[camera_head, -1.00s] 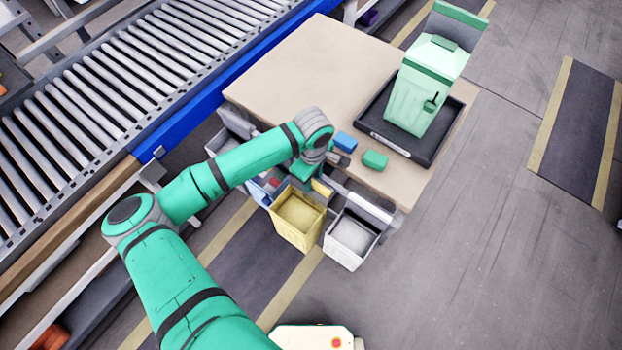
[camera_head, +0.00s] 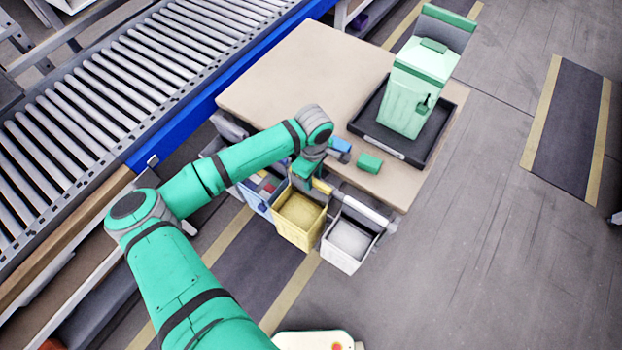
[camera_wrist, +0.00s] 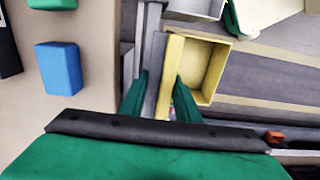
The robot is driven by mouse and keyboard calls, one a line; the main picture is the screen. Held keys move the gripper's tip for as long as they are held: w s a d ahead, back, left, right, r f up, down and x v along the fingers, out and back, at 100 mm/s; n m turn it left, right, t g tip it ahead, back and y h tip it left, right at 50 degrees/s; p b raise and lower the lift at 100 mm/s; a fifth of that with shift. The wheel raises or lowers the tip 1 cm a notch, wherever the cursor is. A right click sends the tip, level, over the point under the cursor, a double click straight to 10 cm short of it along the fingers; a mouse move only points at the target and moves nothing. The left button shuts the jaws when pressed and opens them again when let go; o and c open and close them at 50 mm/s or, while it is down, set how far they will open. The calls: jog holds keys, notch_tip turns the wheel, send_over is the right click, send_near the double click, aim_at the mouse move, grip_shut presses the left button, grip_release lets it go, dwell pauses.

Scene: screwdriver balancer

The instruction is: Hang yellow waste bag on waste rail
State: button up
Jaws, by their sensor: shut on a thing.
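The yellow waste bag (camera_head: 300,216) is an open-topped, box-like yellow bin at the table's front edge. It also shows in the wrist view (camera_wrist: 208,68), with its near wall between my fingers. My gripper (camera_head: 306,182) is shut on the yellow bag's rim; in the wrist view its green fingers (camera_wrist: 158,98) stand on either side of that wall. The waste rail (camera_head: 365,208) is a grey bar along the table's front edge. The bag is right beside the rail; I cannot tell whether it is hooked on.
A white bin (camera_head: 347,243) is to the right of the yellow bag and a blue bin (camera_head: 262,195) to its left. On the table (camera_head: 290,75) are a blue block (camera_head: 340,146), a green block (camera_head: 369,163) and a green container (camera_head: 418,90) in a black tray (camera_head: 435,140).

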jog(key=shift+w+d, duration=0.65)
jog(key=shift+w, duration=0.25)
jog(key=shift+f, duration=0.2)
dwell(0.3)
jog(key=o, duration=1.1)
notch_tip(320, 180, up, 11)
jog(key=shift+f, duration=0.1)
